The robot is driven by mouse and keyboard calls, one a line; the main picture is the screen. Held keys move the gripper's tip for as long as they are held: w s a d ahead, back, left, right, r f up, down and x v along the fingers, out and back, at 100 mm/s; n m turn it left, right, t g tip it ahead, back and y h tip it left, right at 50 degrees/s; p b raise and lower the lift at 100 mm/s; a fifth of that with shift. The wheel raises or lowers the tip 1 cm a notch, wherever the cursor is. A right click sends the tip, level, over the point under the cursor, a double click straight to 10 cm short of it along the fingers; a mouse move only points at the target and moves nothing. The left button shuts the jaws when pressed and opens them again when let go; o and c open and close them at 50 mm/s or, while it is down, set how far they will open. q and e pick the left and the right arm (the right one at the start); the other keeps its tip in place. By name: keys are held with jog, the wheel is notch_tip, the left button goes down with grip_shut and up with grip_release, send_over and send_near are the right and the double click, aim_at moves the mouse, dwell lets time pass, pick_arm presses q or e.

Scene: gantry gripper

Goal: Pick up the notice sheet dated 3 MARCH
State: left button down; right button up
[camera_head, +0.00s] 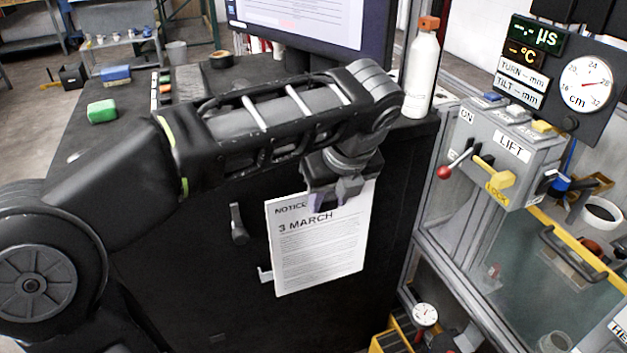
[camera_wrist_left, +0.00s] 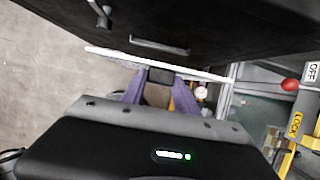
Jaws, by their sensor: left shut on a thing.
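The notice sheet (camera_head: 318,252) is white and reads "NOTICE" and "3 MARCH". It hangs upright, slightly tilted, in front of the dark side of the bench in the head view. My left gripper (camera_head: 340,192) is at its top edge, shut on it, and covers part of its top right. In the left wrist view the sheet (camera_wrist_left: 120,56) shows edge-on as a thin white strip, with the purple fingers (camera_wrist_left: 160,86) of my left gripper meeting it. My right gripper is not in view.
Two hooks or clips show on the bench side, a dark one (camera_head: 238,224) left of the sheet and a pale one (camera_head: 265,274) at its lower left edge. A bottle (camera_head: 421,70) stands on the bench. The lift control box (camera_head: 505,150) with levers is at right.

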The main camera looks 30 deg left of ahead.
pick_arm(q)
jog(key=s+d+p, duration=0.3)
jog(key=s+d, duration=0.2)
jog(key=d, duration=0.2)
jog(key=shift+d, duration=0.1)
dwell(0.5)
